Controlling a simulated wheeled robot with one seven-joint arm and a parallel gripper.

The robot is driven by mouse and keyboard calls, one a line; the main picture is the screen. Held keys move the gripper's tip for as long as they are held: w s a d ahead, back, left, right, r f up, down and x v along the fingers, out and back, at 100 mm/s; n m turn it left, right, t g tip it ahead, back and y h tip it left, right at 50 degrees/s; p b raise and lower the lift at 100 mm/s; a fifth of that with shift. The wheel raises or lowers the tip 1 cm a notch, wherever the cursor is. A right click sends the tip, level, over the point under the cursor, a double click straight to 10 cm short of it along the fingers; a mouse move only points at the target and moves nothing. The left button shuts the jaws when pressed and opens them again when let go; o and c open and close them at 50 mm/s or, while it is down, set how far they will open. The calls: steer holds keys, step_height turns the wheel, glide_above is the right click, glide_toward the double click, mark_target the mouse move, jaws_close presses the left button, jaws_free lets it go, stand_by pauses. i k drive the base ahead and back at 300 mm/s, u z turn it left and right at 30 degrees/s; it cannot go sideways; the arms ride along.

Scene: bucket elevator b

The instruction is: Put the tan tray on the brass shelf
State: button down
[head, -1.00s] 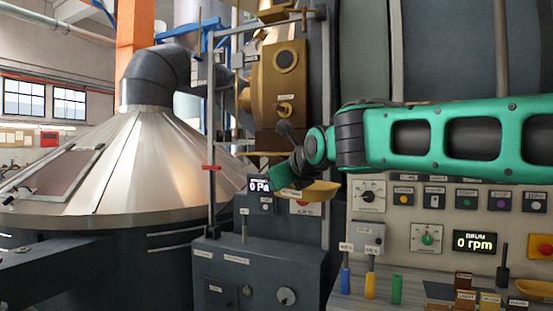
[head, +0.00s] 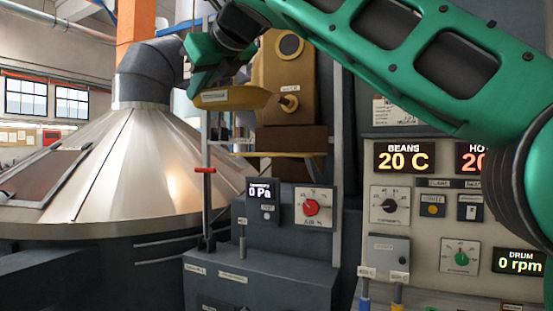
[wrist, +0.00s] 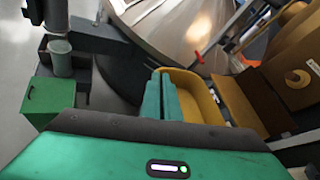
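The tan tray (head: 235,97) is a shallow yellowish tray with a small label on its front. My gripper (head: 203,82) is shut on the tray's edge and holds it in the air, roughly level. In the wrist view, the teal fingers (wrist: 161,99) meet the near side of the tray (wrist: 195,92). The brass shelf (head: 290,154) is a thin plate under the brown and brass housing. In the head view, the tray appears above and left of the shelf. The wrist view shows the shelf (wrist: 238,103) just right of the tray. The depth gap between them is hard to judge.
The brass housing (head: 283,80) with its knob stands close right of the tray. A thin post with a red clamp (head: 205,170) stands left of the shelf. A large metal cone (head: 110,165) fills the left. A control panel (head: 430,215) is at the right.

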mark_target(280, 151)
steer(key=z, duration=0.05)
steer(key=i, duration=1.35)
steer(key=u, duration=0.05)
